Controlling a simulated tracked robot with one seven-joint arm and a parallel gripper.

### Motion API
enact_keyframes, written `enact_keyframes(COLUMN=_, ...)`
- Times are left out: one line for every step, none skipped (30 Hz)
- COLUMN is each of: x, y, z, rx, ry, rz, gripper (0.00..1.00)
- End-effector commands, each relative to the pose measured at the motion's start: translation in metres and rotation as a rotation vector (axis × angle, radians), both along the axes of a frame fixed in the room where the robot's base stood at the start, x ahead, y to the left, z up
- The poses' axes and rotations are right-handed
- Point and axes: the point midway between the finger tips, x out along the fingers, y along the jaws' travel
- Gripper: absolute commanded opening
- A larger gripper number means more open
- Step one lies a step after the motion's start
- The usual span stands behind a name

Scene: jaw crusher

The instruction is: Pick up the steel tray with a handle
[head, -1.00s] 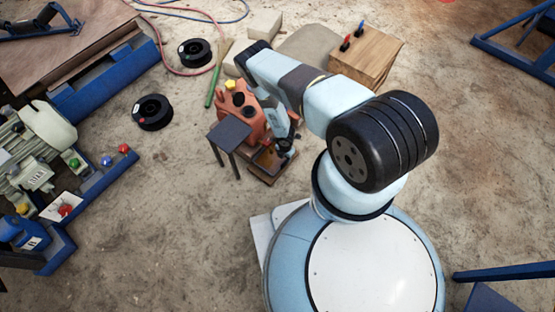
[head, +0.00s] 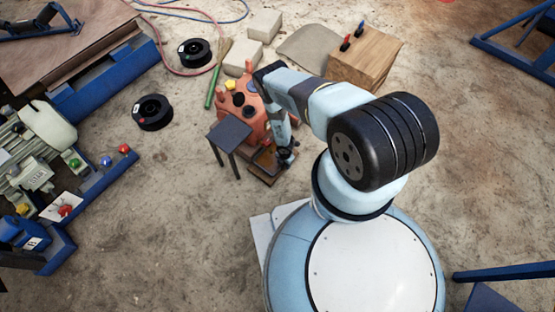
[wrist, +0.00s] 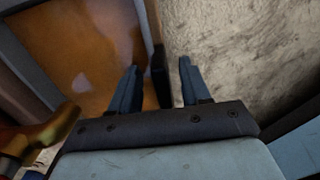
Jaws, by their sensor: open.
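The steel tray (head: 263,158) sits low at the front of the orange-red crusher (head: 240,112), partly hidden by my arm in the head view. In the wrist view the brownish inside of the tray (wrist: 75,55) fills the upper left, with its grey rim running down the middle. A dark upright piece that looks like the tray's handle (wrist: 160,77) shows between my two fingers. My gripper (wrist: 159,70) is open, one finger over the tray side and one over the floor side. In the head view my gripper (head: 286,162) is at the tray's right end.
A small dark table (head: 229,133) stands left of the tray, close to it. A wooden box (head: 365,58) and pale blocks (head: 264,26) are behind. A green machine (head: 45,130) with coloured knobs is at the left. Open concrete floor lies in front and to the right.

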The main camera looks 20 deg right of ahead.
Motion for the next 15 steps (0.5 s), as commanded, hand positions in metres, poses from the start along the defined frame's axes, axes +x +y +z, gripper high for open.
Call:
enact_keyframes(x=0.0, y=0.0, z=0.0001, rx=0.0, ry=0.0, rz=0.0, gripper=0.47)
enact_keyframes(x=-0.0001, y=0.0, z=0.0002, rx=0.0, ry=0.0, rz=0.0, gripper=0.47)
enact_keyframes(x=-0.0001, y=0.0, z=0.0002, rx=0.0, ry=0.0, rz=0.0, gripper=0.45)
enact_keyframes(x=-0.0001, y=0.0, z=0.0002, rx=0.0, ry=0.0, rz=0.0, gripper=0.42)
enact_keyframes(x=-0.0001, y=0.0, z=0.0002, rx=0.0, ry=0.0, rz=0.0, gripper=0.39)
enact_keyframes(x=-0.0001, y=0.0, z=0.0003, rx=0.0, ry=0.0, rz=0.0, gripper=0.35)
enact_keyframes(x=-0.0001, y=0.0, z=0.0003, rx=0.0, ry=0.0, rz=0.0, gripper=0.32)
enact_keyframes(x=-0.0001, y=0.0, z=0.0003, rx=0.0, ry=0.0, rz=0.0, gripper=0.3)
enact_keyframes(x=-0.0001, y=0.0, z=0.0003, rx=0.0, ry=0.0, rz=0.0, gripper=0.26)
enact_keyframes(x=-0.0001, y=0.0, z=0.0003, rx=0.0, ry=0.0, rz=0.0, gripper=0.23)
enact_keyframes(x=-0.0002, y=0.0001, z=0.0003, rx=0.0, ry=0.0, rz=0.0, gripper=0.2)
enact_keyframes(x=-0.0002, y=0.0001, z=0.0003, rx=0.0, ry=0.0, rz=0.0, gripper=0.16)
enact_keyframes(x=-0.0001, y=0.0002, z=0.0003, rx=0.0, ry=0.0, rz=0.0, gripper=0.13)
enact_keyframes(x=-0.0001, y=0.0002, z=0.0003, rx=0.0, ry=0.0, rz=0.0, gripper=0.1)
enact_keyframes(x=-0.0001, y=0.0002, z=0.0004, rx=0.0, ry=0.0, rz=0.0, gripper=0.07)
